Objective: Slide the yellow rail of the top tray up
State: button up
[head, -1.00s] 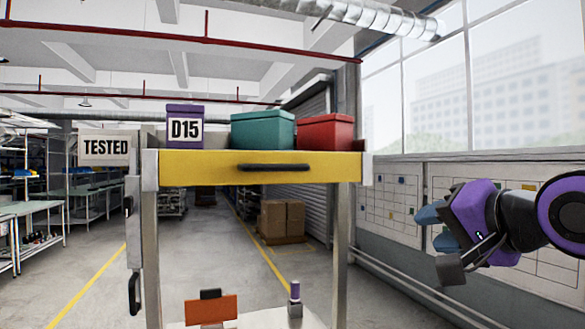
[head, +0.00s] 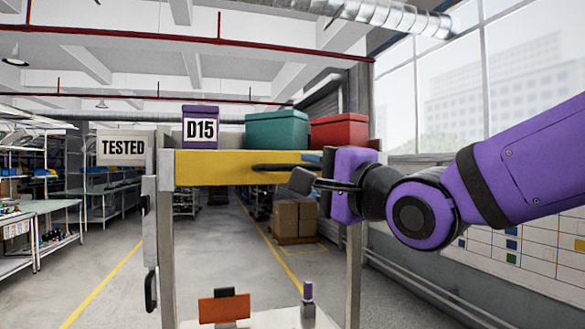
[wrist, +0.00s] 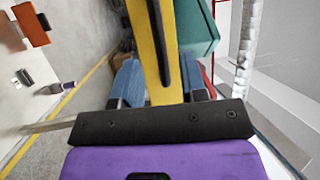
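The yellow rail (head: 215,168) runs across the front of the top tray, with a black bar handle (head: 270,167) on it. My gripper (head: 307,170) is at the right part of the rail and hides its right end. In the wrist view the yellow rail (wrist: 150,35) and its dark handle (wrist: 158,45) run up the picture between the two blue fingers (wrist: 163,85), which stand apart on either side. I cannot tell whether either finger touches the rail.
On the tray stand a purple D15 box (head: 201,128), a teal box (head: 276,129) and a red box (head: 338,131). A TESTED sign (head: 123,148) is at the left. An orange object (head: 224,308) sits below. Metal posts (head: 167,250) flank the open space under the tray.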

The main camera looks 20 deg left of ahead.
aim_at(292, 167)
jog(key=shift+x, duration=2.75)
grip_shut()
